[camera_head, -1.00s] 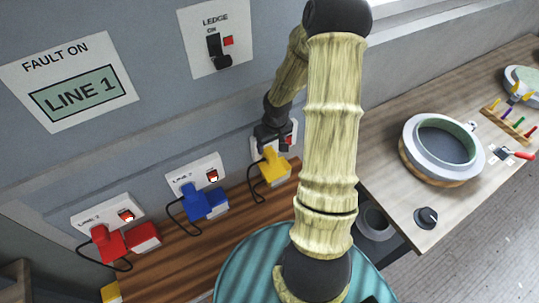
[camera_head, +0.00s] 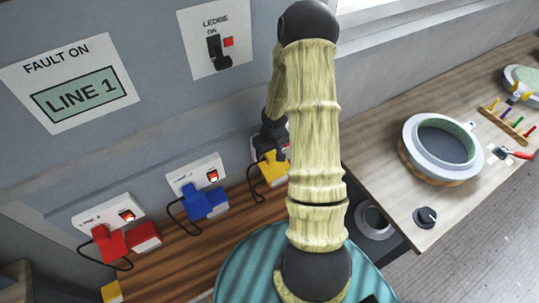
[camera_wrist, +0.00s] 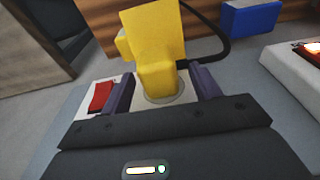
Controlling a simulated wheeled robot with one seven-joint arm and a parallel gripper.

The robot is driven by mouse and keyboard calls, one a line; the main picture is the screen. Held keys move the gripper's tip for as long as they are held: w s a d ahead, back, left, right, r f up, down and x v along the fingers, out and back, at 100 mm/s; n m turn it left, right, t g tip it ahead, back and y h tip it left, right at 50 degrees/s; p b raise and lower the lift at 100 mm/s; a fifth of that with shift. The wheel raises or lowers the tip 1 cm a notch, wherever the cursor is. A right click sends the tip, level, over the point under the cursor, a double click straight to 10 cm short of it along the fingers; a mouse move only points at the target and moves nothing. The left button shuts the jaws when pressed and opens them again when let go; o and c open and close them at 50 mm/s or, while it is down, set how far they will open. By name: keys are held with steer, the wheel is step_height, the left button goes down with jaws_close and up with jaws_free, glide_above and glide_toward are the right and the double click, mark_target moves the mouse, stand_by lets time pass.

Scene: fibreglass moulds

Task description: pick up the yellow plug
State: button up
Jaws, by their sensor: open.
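The yellow plug (camera_head: 272,168) sits at the rightmost wall socket, partly hidden by my arm in the head view. In the wrist view the yellow plug (camera_wrist: 158,60) stands between the two dark fingers of my gripper (camera_wrist: 162,88), with a gap on each side. My gripper (camera_head: 270,147) is open and close to the socket plate in the head view. A black cord loops from the plug. A red rocker switch (camera_wrist: 101,97) is on the plate left of the plug in the wrist view.
A blue plug (camera_head: 205,199) and a red plug (camera_head: 125,242) sit at sockets to the left, with lit switches. A sign (camera_head: 66,85) reads "FAULT ON LINE 1". A wooden ledge (camera_head: 180,255) runs below. A workbench (camera_head: 385,180) with a round mould (camera_head: 440,143) is on the right.

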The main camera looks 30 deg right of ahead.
steer(key=shift+c, duration=0.4)
steer(key=c, duration=1.1)
steer(key=shift+r, duration=0.1)
